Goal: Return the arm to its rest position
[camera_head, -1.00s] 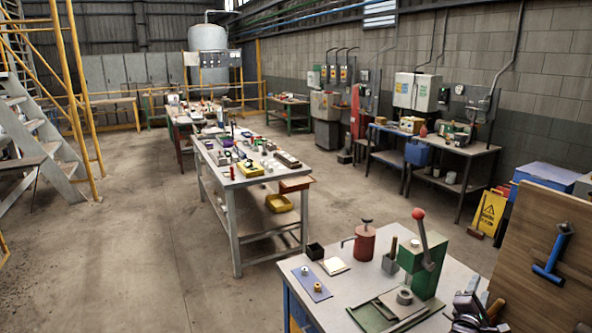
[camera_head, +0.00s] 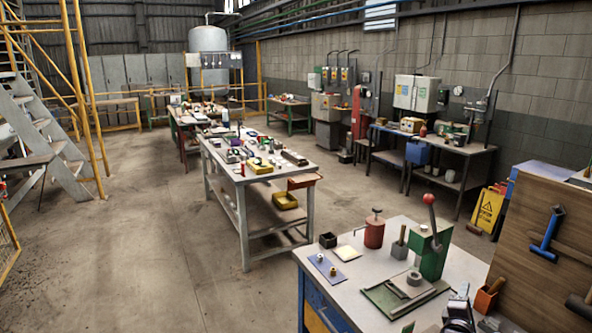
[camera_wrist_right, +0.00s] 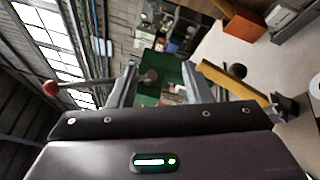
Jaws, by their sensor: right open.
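My right gripper (camera_head: 458,314) shows at the bottom edge of the head view, over the near edge of the front workbench (camera_head: 340,284). In the right wrist view its two grey fingers stand apart, and the gripper (camera_wrist_right: 160,78) is open with nothing between them. The green lever press (camera_head: 432,250) with its red knob stands on the bench beyond the gripper. The press also shows behind the fingers in the wrist view (camera_wrist_right: 158,72). My left gripper is not in view.
A red canister (camera_head: 374,230), a black box (camera_head: 327,240) and a blue plate (camera_head: 327,268) lie on the bench. A wooden board (camera_head: 522,232) with a blue tool stands at right. A grey worktable (camera_head: 226,187) stands further back.

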